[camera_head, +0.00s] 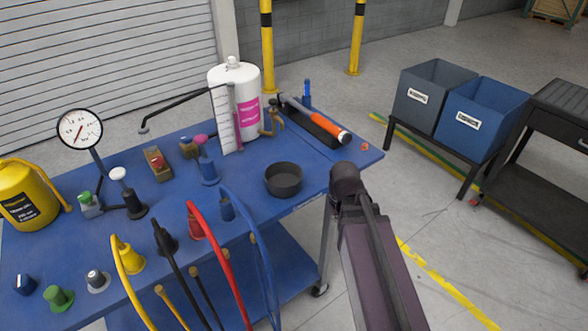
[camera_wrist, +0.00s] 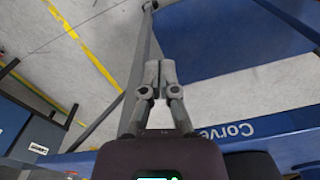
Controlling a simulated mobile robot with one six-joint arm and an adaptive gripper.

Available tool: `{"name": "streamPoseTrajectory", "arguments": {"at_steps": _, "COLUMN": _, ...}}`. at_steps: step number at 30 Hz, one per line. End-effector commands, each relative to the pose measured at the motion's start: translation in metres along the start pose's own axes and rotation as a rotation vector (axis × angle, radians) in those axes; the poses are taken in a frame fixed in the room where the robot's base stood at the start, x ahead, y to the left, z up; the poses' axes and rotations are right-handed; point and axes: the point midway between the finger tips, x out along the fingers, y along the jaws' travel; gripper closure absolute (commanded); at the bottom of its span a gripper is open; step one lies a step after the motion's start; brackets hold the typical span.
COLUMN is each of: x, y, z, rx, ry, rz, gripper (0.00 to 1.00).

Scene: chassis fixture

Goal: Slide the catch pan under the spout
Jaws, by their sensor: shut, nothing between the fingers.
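The catch pan appears to be the dark round pan (camera_head: 283,182), upright and empty near the front right of the blue table. A white tank (camera_head: 251,110) with a pink label stands behind it. A thin black pipe (camera_head: 185,107) runs left from the tank to a downturned end over the table; a brass tap (camera_head: 272,122) sits at the tank's right. I cannot tell which is the spout. My gripper (camera_wrist: 160,68) is shut and empty, with floor behind its fingers in the wrist view. My arm's end is right of the pan, apart from it; the fingers are hidden in the head view.
The blue table (camera_head: 240,245) holds colored hoses (camera_head: 218,262), a gauge (camera_head: 80,130), a yellow jug (camera_head: 28,195) and small fittings. An orange-tipped tool (camera_head: 318,122) lies behind the pan. Two bins (camera_head: 484,120) stand right. Some bare tabletop lies left of the pan.

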Motion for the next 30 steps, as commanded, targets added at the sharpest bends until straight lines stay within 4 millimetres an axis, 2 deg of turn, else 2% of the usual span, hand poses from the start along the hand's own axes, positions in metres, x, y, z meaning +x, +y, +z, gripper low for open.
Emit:
{"name": "streamPoseTrajectory", "arguments": {"at_steps": 1, "x": -0.013, "y": -0.003, "z": -0.011, "rx": -0.068, "ry": 0.0, "rz": 0.0, "gripper": 1.0}}
{"name": "streamPoseTrajectory", "arguments": {"at_steps": 12, "x": -0.068, "y": -0.035, "z": -0.07, "rx": -0.705, "ry": 0.0, "rz": 0.0, "gripper": 1.0}}
{"name": "streamPoseTrajectory", "arguments": {"at_steps": 30, "x": -0.144, "y": -0.097, "z": -0.151, "rx": -1.652, "ry": 0.0, "rz": 0.001, "gripper": 1.0}}
